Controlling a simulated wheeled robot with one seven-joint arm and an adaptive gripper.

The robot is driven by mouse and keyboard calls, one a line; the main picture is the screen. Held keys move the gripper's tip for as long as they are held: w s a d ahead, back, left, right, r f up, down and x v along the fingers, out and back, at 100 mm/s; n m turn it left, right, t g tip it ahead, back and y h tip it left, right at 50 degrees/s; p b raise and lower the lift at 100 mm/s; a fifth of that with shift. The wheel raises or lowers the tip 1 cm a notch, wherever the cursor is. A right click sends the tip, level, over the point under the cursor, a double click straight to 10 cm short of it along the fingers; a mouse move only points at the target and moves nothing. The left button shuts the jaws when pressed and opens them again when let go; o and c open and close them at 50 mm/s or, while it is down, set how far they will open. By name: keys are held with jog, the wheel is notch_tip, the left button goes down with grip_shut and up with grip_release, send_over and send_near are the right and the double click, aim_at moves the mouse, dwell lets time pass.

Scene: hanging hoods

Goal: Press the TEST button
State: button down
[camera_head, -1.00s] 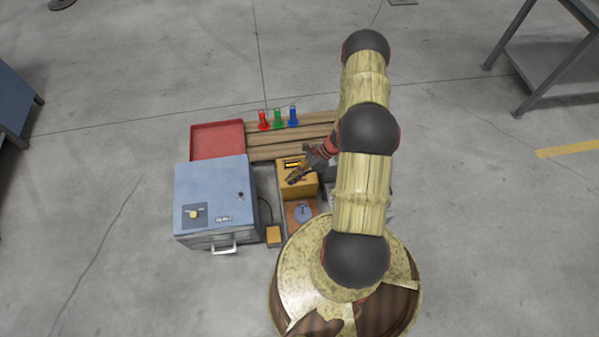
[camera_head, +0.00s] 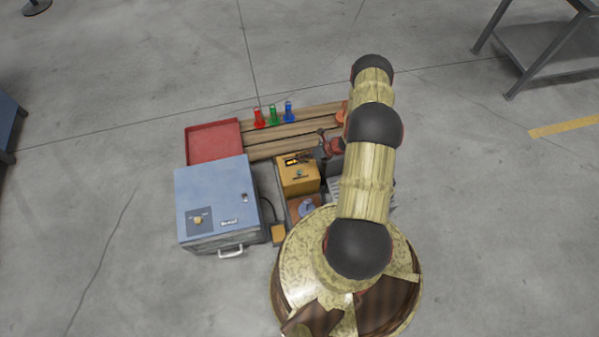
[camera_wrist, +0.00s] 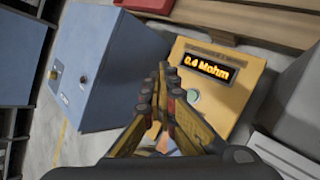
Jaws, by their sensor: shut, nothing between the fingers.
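In the wrist view the yellow box (camera_wrist: 235,85) has a lit display (camera_wrist: 207,67) reading "0.4 Mohm". A round green button (camera_wrist: 193,96) with a pale rim sits below the display; any label on it is too small to read. The button also shows in the head view (camera_head: 298,173). My gripper (camera_wrist: 165,72) is shut and empty, its tips just left of the button in the wrist picture and seemingly apart from it.
A blue cabinet (camera_head: 213,190) with a knob and handle stands left of the box. A red tray (camera_head: 213,142) lies behind it. Red (camera_head: 259,118), green (camera_head: 273,115) and blue (camera_head: 288,111) items stand at the pallet's back. A small yellow block (camera_head: 278,233) lies in front.

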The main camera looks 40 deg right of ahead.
aim_at(300, 171)
jog(key=shift+f, duration=0.15)
jog(key=shift+f+b, duration=2.9)
jog(key=shift+f, duration=1.4)
jog(key=shift+f, duration=0.1)
jog(key=shift+f+b, duration=0.3)
jog(key=shift+b, duration=0.1)
jog(key=shift+f, duration=0.35)
jog(key=shift+r, duration=0.15)
jog(key=shift+r+p, duration=0.45)
jog(key=shift+r, duration=0.2)
jog(key=shift+r, duration=0.1)
